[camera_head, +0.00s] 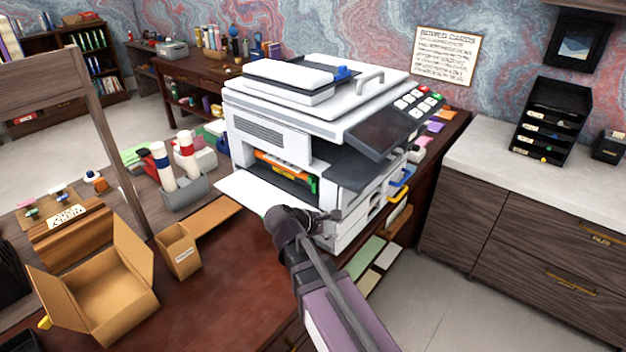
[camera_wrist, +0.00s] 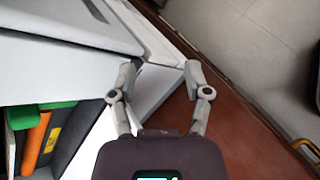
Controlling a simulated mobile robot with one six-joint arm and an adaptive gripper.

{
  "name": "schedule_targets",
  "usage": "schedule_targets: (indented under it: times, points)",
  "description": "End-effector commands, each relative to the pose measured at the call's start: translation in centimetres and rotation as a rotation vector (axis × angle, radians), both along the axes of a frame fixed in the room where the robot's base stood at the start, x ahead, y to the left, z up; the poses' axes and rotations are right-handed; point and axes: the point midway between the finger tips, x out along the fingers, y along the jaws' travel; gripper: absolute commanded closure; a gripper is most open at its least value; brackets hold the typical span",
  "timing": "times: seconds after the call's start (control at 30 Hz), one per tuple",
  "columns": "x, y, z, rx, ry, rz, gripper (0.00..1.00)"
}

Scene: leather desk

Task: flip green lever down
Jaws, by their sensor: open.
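The green lever (camera_head: 312,185) is a small upright piece at the right end of the printer's open front slot. In the wrist view the green part (camera_wrist: 38,112) shows at the left, beside an orange part (camera_wrist: 36,142). The white printer (camera_head: 268,133) stands on the desk. My gripper (camera_head: 325,215) is in front of the printer's lower right, to the right of and below the lever. In the wrist view my gripper (camera_wrist: 158,78) has its fingers apart with nothing held, beside the printer's white corner. I cannot tell whether a finger touches the printer.
The printer's white tray (camera_head: 245,190) sticks out left of my gripper. A blue handle (camera_head: 398,190) is on the printer's right side. An open cardboard box (camera_head: 115,300) and a small carton (camera_head: 180,255) stand on the desk (camera_head: 215,305) at the left.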

Motion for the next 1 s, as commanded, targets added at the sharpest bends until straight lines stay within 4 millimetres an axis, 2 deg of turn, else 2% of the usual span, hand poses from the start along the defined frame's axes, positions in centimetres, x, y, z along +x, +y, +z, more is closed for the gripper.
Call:
schedule_targets:
  times: [0.3,0.5,0.6,0.73,1.0]
  points:
    - [2.3,6.1,3.1,-0.425,0.067,0.281,0.37]
    - [2.9,10.6,5.5,-0.711,0.109,0.411,0.37]
    - [2.9,12.2,6.5,-0.812,0.125,0.445,0.37]
    - [2.8,13.4,7.2,-0.882,0.136,0.467,0.37]
    - [2.7,13.8,7.4,-0.898,0.137,0.473,0.37]
